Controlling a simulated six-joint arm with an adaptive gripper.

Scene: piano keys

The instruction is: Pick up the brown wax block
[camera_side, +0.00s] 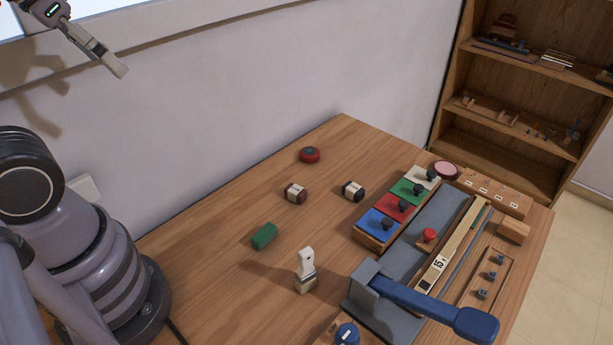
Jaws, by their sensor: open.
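A dark reddish-brown block with a pale label (295,193), which looks like the brown wax block, lies on the wooden table (220,215) left of centre. Nothing touches it. My gripper (112,62) is at the top left, high above the table and well away from the block. It is open and empty, though its fingers partly overlap from this angle.
Near the brown block are a black labelled block (353,190), a green block (264,236) and a round red item (309,155). A white-handled brush or stamp (306,270) stands in front. A blue-handled tool (430,309) and coloured pads (396,206) fill the right side.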

